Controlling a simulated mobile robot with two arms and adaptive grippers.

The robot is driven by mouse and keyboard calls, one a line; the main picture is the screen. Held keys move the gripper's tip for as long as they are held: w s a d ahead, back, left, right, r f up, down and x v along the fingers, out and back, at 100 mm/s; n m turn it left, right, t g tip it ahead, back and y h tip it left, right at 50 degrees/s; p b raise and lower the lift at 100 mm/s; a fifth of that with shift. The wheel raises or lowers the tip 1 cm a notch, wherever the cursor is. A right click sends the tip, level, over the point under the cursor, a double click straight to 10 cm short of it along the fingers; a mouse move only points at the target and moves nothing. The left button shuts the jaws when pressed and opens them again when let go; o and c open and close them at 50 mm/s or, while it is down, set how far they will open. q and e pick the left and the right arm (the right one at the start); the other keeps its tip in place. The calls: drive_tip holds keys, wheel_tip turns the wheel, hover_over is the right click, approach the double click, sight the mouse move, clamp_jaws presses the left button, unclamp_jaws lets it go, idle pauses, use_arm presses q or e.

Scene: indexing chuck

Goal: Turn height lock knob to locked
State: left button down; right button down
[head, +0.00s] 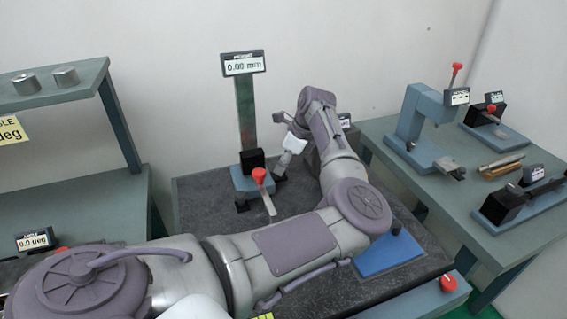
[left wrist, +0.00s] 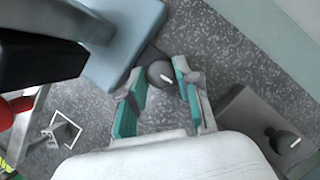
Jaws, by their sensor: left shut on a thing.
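The height gauge shows in the head view with a dark green column (head: 246,110), a blue-grey base (head: 244,184) and a display (head: 243,63) reading 0.00 mm. In the left wrist view, a dark round knob (left wrist: 158,73) with a short white mark sits beside a blue-grey block (left wrist: 122,50); it appears to be the height lock knob. My left gripper (left wrist: 160,88) has its two teal-padded fingers around this knob, shut on it. In the head view my left gripper (head: 281,172) points down just right of the gauge base; the knob is hard to make out there. My right gripper is not in view.
A red-tipped lever (head: 260,177) stands close left of my gripper. A second knob (left wrist: 284,141) sits on a grey block (left wrist: 245,115) to the right. A blue plate (head: 388,254) lies on the granite surface (head: 190,205). A side table (head: 450,215) holds several other devices.

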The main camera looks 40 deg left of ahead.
use_arm(q)
drive_tip(key=shift+f+m+b, duration=0.1)
drive_tip(key=shift+m+b, duration=0.3)
drive_tip(key=shift+m+t, duration=0.3)
drive_tip(key=c, duration=0.8)
unclamp_jaws()
drive_tip(key=v, duration=1.2)
drive_tip(key=shift+d, duration=0.2)
